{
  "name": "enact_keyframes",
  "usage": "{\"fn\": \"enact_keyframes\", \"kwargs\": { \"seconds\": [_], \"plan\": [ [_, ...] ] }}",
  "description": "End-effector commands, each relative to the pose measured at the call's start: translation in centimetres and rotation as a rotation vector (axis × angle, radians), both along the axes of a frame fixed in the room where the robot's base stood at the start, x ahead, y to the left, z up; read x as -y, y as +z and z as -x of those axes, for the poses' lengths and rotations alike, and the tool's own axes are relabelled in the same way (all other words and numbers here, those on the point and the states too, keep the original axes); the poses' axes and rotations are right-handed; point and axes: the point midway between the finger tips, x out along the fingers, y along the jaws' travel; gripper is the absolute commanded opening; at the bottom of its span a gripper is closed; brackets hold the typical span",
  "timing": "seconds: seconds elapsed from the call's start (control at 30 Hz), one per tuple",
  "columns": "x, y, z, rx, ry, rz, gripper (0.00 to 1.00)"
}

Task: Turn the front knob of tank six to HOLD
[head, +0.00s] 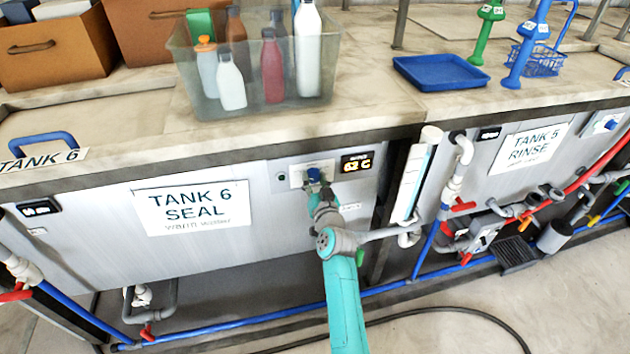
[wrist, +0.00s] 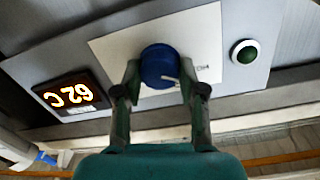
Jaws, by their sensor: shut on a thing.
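Tank six's front panel carries the sign "TANK 6 SEAL" (head: 193,207). The blue front knob (head: 314,174) sits on a pale plate at the panel's right end. In the wrist view the knob (wrist: 158,62) is round, with a short white mark on its lower right part. Small lettering (wrist: 203,68) stands on the plate to the right of the mark, too blurred to read. My gripper (head: 316,187) is at the knob. In the wrist view the gripper (wrist: 160,80) has one finger on each side, shut on the knob. The fingers hide parts of the plate.
A display reading 62 C (head: 356,162) is right of the knob; it also shows in the wrist view (wrist: 73,96). A green button (wrist: 245,53) is on the other side. A clear bin of bottles (head: 205,101) stands on the counter above. A white vertical pipe (head: 412,180) is to the right.

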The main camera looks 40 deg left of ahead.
Motion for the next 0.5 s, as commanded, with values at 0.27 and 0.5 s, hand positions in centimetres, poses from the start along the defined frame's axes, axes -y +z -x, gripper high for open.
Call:
{"fn": "enact_keyframes", "kwargs": {
  "seconds": [0.27,0.5],
  "plan": [
    [0.02,-0.20,0.05,-0.001,0.001,0.003,0.06],
    [0.01,-0.12,0.02,-0.001,0.000,0.001,0.66]
  ]
}}
